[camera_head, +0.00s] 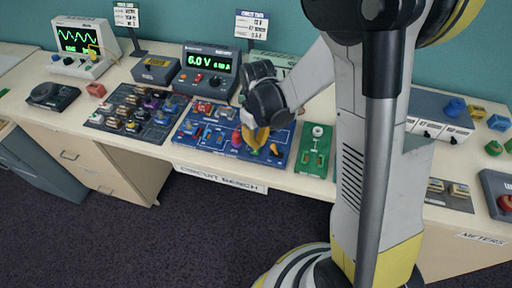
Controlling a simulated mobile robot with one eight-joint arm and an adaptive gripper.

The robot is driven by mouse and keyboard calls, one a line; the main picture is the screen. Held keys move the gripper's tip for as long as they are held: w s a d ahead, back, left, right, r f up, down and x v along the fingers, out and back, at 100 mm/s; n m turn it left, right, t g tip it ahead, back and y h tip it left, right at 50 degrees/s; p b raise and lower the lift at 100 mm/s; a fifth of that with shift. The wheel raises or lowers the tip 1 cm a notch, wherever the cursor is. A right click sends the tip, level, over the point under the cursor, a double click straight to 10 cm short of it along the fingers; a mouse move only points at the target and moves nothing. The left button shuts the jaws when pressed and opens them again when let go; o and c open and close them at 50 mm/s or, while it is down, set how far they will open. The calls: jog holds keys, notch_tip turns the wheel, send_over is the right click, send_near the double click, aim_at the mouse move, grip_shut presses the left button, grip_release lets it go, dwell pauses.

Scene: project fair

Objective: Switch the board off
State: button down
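The blue circuit board (222,149) lies on the bench in the middle of the view. It carries several red, blue, yellow and green parts, too small to name surely. My gripper (255,139) reaches down over the board's right half, with yellowish fingertips close to its parts. I cannot tell whether it touches one, or whether its fingers are open or shut. The gripper hides some of the board behind it. I cannot make out the board's switch or its position.
A power supply (208,70) reading 6.0 V stands behind the board. A parts tray (135,113) lies left of it and a green board (315,150) right. An oscilloscope (83,45) stands far left. My arm blocks much of the right side.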

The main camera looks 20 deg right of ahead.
jog(key=shift+r+p, duration=2.1)
jog(key=shift+r, duration=1.2)
jog(key=shift+r, duration=0.15)
jog(key=s+r+m+t+b, duration=0.4)
jog(key=s+r+t+b, duration=0.2)
jog(key=s+r, duration=0.4)
jog(key=shift+s+r+m+t, duration=0.4)
jog(key=shift+s+t, duration=0.2)
jog(key=shift+s, duration=0.8)
jog(key=shift+f, duration=0.1)
